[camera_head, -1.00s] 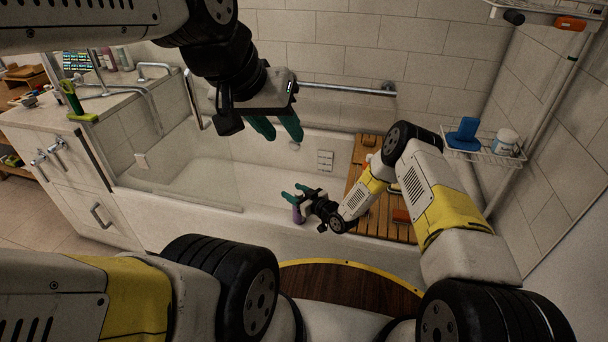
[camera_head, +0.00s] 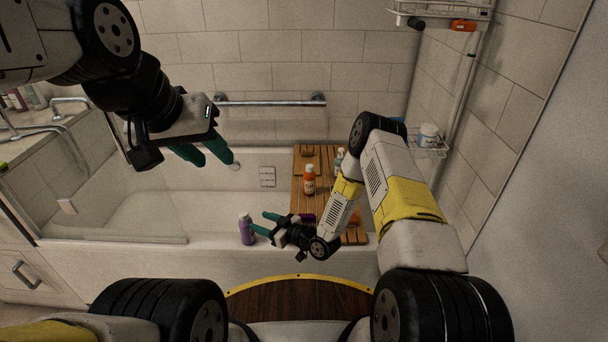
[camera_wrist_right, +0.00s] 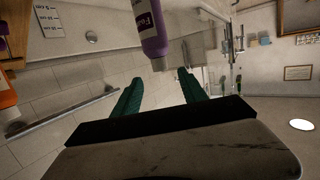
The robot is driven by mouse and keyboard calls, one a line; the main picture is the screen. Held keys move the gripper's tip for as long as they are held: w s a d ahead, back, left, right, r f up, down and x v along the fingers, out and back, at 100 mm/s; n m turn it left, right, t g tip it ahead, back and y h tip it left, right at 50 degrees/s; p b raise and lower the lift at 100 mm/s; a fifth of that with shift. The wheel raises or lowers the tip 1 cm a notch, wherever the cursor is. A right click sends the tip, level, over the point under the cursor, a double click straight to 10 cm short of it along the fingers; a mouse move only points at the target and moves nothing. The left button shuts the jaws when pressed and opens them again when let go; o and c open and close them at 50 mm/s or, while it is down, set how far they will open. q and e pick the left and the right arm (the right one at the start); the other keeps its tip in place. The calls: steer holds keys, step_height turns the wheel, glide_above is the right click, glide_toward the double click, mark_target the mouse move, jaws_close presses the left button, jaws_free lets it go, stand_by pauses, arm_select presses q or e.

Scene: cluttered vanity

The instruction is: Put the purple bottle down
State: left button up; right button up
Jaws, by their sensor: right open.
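The purple bottle (camera_head: 246,230) stands upright on the front rim of the bathtub (camera_head: 205,246). My right gripper (camera_head: 262,223) is open just right of the bottle, its teal fingers pointing toward it. In the right wrist view the bottle (camera_wrist_right: 152,28) appears upside down, beyond the open, empty fingertips (camera_wrist_right: 158,80). Its grey-violet cap and part of its pale label show, and the rest is cut off by the frame's top. My left gripper (camera_head: 216,161) hangs high over the tub at the left, its two fingers apart with nothing between them.
A wooden bath board (camera_head: 312,213) lies across the tub to the right, bearing an orange bottle (camera_head: 309,180) and other items. A metal grab bar (camera_head: 270,102) runs along the back wall. A wire shelf (camera_head: 432,150) is at the right. The tub's left interior is clear.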

steer(key=w+d+r+h, duration=0.2)
steer(key=w+d+r, duration=0.15)
steer(key=r, duration=0.35)
steer(key=w+d+r+m+h, duration=0.1)
steer(key=w+d+r+h, duration=0.1)
steer(key=d+r, duration=0.35)
steer(key=w+d+r+h, duration=0.2)
steer(key=w+d+r, duration=0.15)
steer(key=r, duration=0.45)
steer(key=s+d+r+m+h, duration=0.2)
steer(key=s+d+r, duration=0.25)
steer(key=r, duration=0.25)
steer(key=s+d+r+m+h, duration=0.2)
steer(key=s+d+r, duration=0.1)
steer(key=d+r, duration=0.3)
steer(key=s+d+r+m+g, duration=0.1)
steer(key=s+r, duration=0.2)
steer(key=s, duration=0.6)
steer(key=s+d+r+m+g, duration=0.1)
steer(key=s+r, duration=0.3)
steer(key=s, duration=0.6)
steer(key=s+d+r+m+g, duration=0.1)
steer(key=s+r+m, duration=0.2)
steer(key=s, duration=0.6)
steer(key=shift+s+r, duration=0.2)
steer(key=shift+r, duration=0.2)
